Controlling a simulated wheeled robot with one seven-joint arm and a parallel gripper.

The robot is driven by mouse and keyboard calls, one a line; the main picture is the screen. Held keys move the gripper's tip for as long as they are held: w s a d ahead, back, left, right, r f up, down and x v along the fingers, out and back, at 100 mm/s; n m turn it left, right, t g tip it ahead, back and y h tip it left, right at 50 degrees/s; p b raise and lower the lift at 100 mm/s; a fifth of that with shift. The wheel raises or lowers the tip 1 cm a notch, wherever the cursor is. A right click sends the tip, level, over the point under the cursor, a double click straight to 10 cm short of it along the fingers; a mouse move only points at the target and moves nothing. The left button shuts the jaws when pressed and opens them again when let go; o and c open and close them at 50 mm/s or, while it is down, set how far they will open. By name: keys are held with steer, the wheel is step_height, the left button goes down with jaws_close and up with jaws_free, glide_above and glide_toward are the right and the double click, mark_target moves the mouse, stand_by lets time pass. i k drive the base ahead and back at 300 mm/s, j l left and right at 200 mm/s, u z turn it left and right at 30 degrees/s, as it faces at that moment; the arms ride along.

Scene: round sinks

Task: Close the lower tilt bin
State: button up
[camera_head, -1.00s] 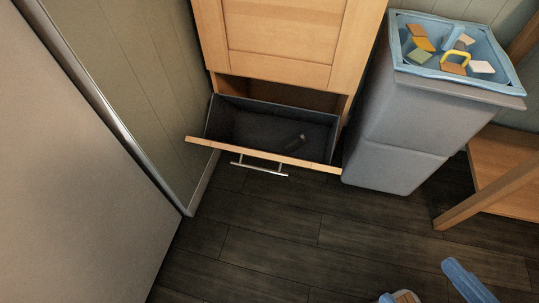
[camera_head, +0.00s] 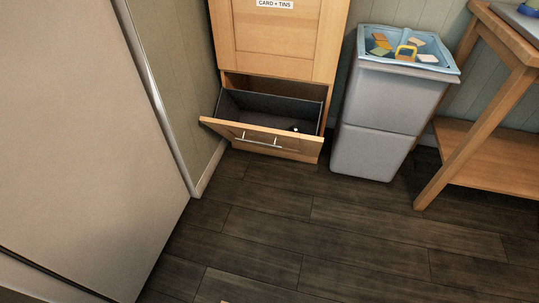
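The lower tilt bin (camera_head: 290,148) is tilted open at the bottom of a wooden cabinet, its front leaning outward with a metal bar handle (camera_head: 258,139). Its dark inner box (camera_head: 262,107) shows, with a small dark object with a light spot (camera_head: 295,129) inside. The upper front (camera_head: 280,40) of the cabinet is shut and carries a label reading "CARD + TINS". My gripper is not in view.
A grey bin (camera_head: 385,110) with a blue tray (camera_head: 448,67) of small items on top stands right of the cabinet. A wooden table (camera_head: 455,165) is at the far right. A large pale panel (camera_head: 80,130) fills the left. The dark plank floor (camera_head: 310,225) in front is clear.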

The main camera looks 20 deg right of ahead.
mark_target(258, 120)
steer(key=i+j, duration=0.45)
steer(key=j, duration=0.15)
steer(key=i+j+u, duration=0.1)
steer(key=i+j, duration=0.3)
steer(key=j, duration=0.15)
